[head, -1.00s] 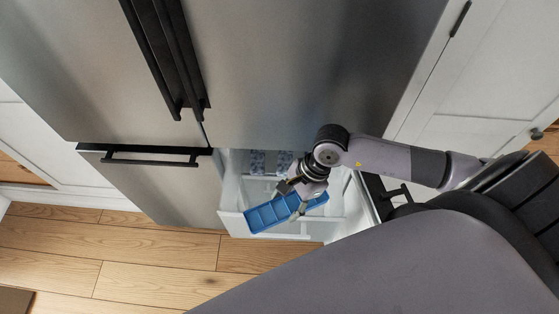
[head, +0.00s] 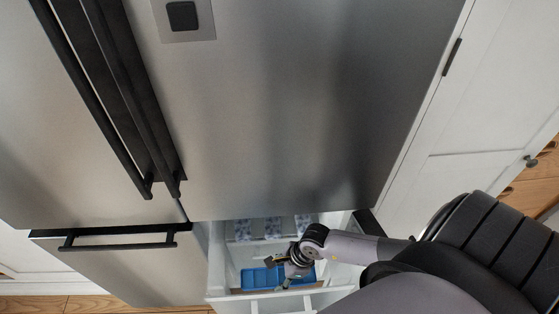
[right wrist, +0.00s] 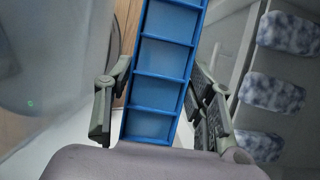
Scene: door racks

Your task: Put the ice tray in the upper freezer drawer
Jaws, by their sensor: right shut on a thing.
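The ice tray is a long blue tray with several square compartments (head: 258,278); it also shows between the fingers in the right wrist view (right wrist: 160,60). My right gripper (head: 292,272) is shut on it. The tray is over the opening of the pulled-out white freezer drawer (head: 217,262), near its front; I cannot tell its exact height above the drawer floor. My left gripper is not in view.
Several grey-and-white patterned packs lie at the back of the drawer (head: 272,228). The steel fridge door (head: 290,110) is shut above it. A shut freezer door (head: 120,265) with a black handle is to the left. White cabinets (head: 480,110) stand at the right.

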